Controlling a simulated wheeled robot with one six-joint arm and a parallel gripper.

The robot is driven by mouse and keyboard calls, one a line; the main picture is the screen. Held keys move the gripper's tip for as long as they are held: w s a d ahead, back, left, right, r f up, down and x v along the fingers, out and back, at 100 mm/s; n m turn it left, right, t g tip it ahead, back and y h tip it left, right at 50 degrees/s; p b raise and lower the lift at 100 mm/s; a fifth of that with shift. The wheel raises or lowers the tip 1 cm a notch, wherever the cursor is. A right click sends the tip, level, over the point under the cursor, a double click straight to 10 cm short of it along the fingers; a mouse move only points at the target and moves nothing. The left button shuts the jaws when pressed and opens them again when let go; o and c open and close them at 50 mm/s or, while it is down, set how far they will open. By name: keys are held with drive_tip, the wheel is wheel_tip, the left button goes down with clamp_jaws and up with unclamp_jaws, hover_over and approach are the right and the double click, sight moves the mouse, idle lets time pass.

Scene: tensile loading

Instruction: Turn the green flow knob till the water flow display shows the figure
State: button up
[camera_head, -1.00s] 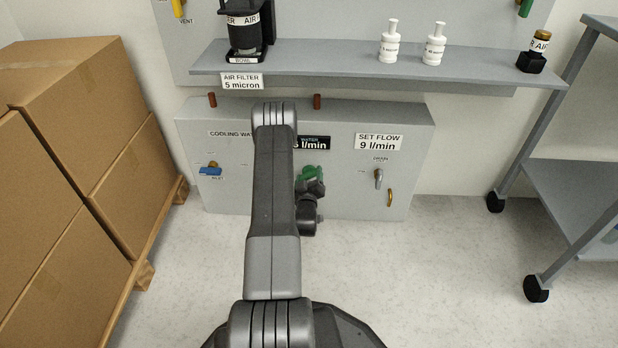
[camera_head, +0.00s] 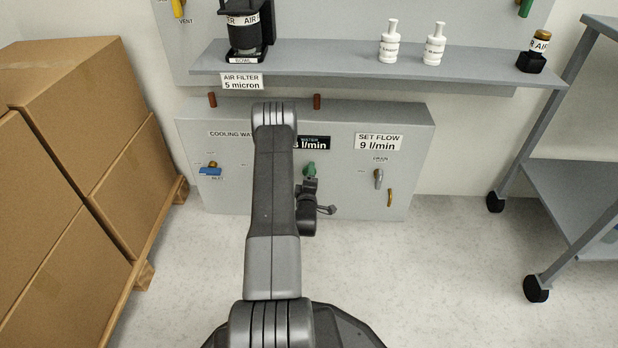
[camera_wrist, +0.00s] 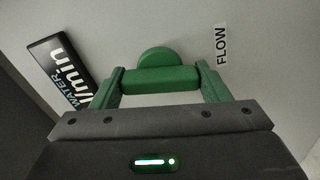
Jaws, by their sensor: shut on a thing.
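The green flow knob (camera_wrist: 155,80) fills the middle of the wrist view, with its grip bar between my two fingers. My gripper (camera_wrist: 160,70) is shut on the knob, one finger at each end of the bar. In the head view the knob (camera_head: 310,168) shows just right of my arm, below the display. In the wrist view the display (camera_wrist: 62,72) is cut by the rolled view, showing "l/min". The set flow sign (camera_head: 379,142) reads 9 l/min.
The blue inlet handle (camera_head: 210,171) is left on the grey panel (camera_head: 345,200); the drain lever (camera_head: 379,178) is right. A shelf (camera_head: 330,70) with bottles and a filter juts out above. Boxes (camera_head: 60,150) stand left, a cart (camera_head: 575,180) right.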

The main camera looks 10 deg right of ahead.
drive_tip(key=shift+f+n, duration=0.1)
drive_tip(key=shift+n, duration=0.3)
drive_tip(key=o, duration=1)
drive_tip(key=shift+s, duration=0.1)
drive_tip(key=p+v, duration=0.4)
drive_tip(key=v, duration=0.9)
drive_tip(key=shift+s+a, duration=0.1)
drive_tip(key=shift+s, duration=0.25)
drive_tip(key=shift+w, duration=0.15)
drive_tip(key=b+x, duration=0.4)
drive_tip(key=x, duration=0.9)
drive_tip(key=shift+w, duration=0.3)
